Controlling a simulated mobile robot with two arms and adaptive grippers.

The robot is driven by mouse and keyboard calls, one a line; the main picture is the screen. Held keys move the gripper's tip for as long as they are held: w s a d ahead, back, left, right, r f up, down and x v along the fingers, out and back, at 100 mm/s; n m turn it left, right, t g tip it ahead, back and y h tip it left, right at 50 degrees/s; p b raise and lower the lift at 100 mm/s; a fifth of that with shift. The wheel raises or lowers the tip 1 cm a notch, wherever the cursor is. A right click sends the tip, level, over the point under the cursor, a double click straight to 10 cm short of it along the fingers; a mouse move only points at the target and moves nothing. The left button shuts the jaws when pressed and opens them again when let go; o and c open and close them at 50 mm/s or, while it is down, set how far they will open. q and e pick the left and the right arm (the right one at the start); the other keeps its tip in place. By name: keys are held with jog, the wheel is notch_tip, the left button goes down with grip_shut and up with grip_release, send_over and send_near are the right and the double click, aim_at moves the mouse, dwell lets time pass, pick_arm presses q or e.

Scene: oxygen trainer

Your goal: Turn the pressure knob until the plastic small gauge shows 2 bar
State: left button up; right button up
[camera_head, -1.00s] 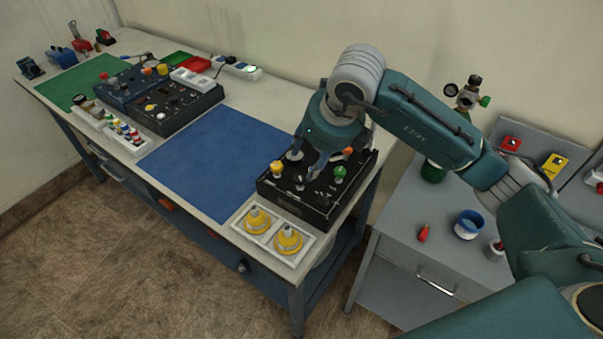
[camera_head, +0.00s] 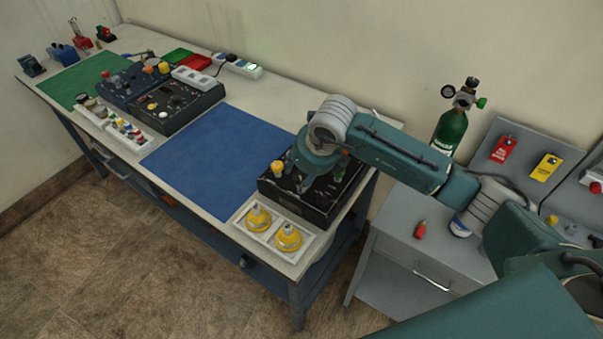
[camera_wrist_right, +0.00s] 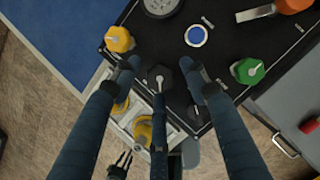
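My right gripper (camera_head: 320,180) is over the black control panel (camera_head: 285,204) on the workbench. In the right wrist view its fingers (camera_wrist_right: 160,74) are spread, one on either side of a black knob (camera_wrist_right: 160,78), with another finger near its lower side. Whether they touch it is unclear. A yellow knob (camera_wrist_right: 119,39), a green knob (camera_wrist_right: 248,70) and a round blue-and-white face (camera_wrist_right: 196,36) are nearby on the panel. I cannot make out a pressure reading. A small dark forked part, perhaps my left gripper (camera_wrist_right: 122,164), shows low in that view.
A white tray (camera_head: 268,237) with two yellow items stands in front of the panel. A blue mat (camera_head: 205,160) lies left of it. A green cylinder (camera_head: 450,131) with a gauge stands behind a grey cabinet (camera_head: 395,232) at right. Floor in front is clear.

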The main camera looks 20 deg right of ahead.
jog(key=c, duration=0.8)
jog(key=shift+w+f+n+b, duration=0.15)
jog(key=shift+n+b, duration=0.25)
jog(key=shift+b, duration=0.55)
jog(key=shift+r+y, duration=0.3)
jog(key=shift+r, duration=0.1)
jog(key=o, duration=1.1)
jog(key=shift+f, duration=0.15)
jog(key=v, duration=1.2)
